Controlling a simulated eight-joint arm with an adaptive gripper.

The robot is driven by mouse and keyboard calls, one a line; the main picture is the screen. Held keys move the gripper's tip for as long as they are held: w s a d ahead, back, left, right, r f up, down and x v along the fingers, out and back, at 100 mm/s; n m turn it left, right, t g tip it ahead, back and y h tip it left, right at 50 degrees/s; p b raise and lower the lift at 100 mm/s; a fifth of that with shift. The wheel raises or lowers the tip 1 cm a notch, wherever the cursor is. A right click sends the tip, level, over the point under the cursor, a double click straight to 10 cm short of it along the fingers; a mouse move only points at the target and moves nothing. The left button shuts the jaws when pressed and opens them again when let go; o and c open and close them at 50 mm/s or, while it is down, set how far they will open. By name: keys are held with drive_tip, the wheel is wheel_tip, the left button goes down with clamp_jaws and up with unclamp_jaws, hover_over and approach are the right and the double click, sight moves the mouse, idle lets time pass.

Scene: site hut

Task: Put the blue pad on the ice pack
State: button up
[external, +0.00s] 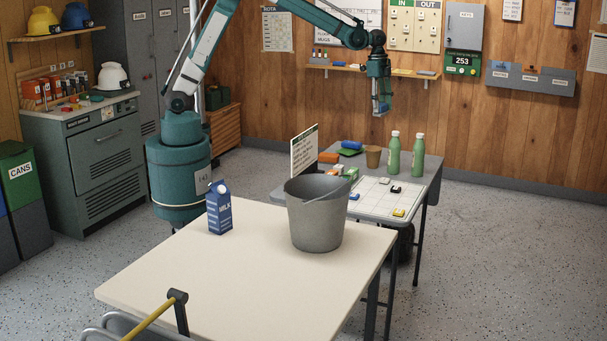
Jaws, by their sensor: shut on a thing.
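My gripper (381,110) is up in the air above the far grey table, in front of the wall shelf. It is shut on a small blue thing (385,104), which looks like the blue pad; the fingers hide part of it. A rounded blue item (351,145) lies at the back of the grey table, by a flat green piece (349,152). It may be the ice pack, but it is too small to be sure. The held thing is well above the table and apart from it.
A bucket (316,220) and milk carton (219,210) stand on the nearer cream table (250,285).

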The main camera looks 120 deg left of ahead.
drive_tip(key=s+a+n, duration=0.1)
drive_tip(key=s+a, duration=0.8)
drive_tip(key=a, duration=0.1)
drive_tip(key=n, duration=0.2)
hover_over(353, 143)
wheel_tip(353, 143, down, 10)
drive_tip(key=r, duration=0.1)
drive_tip(key=shift+s+a+f, duration=0.2)
drive_tip(key=shift+s+f, duration=0.05)
drive_tip(key=shift+f, duration=0.3)
drive_tip(key=shift+s+a+f, duration=0.15)
drive_tip(key=shift+s+f, duration=0.05)
drive_tip(key=shift+f, duration=0.3)
drive_tip(key=shift+f, duration=3.15)
drive_tip(key=shift+f+b, duration=0.45)
drive_tip(key=shift+f, duration=1.4)
drive_tip(key=shift+f, duration=0.1)
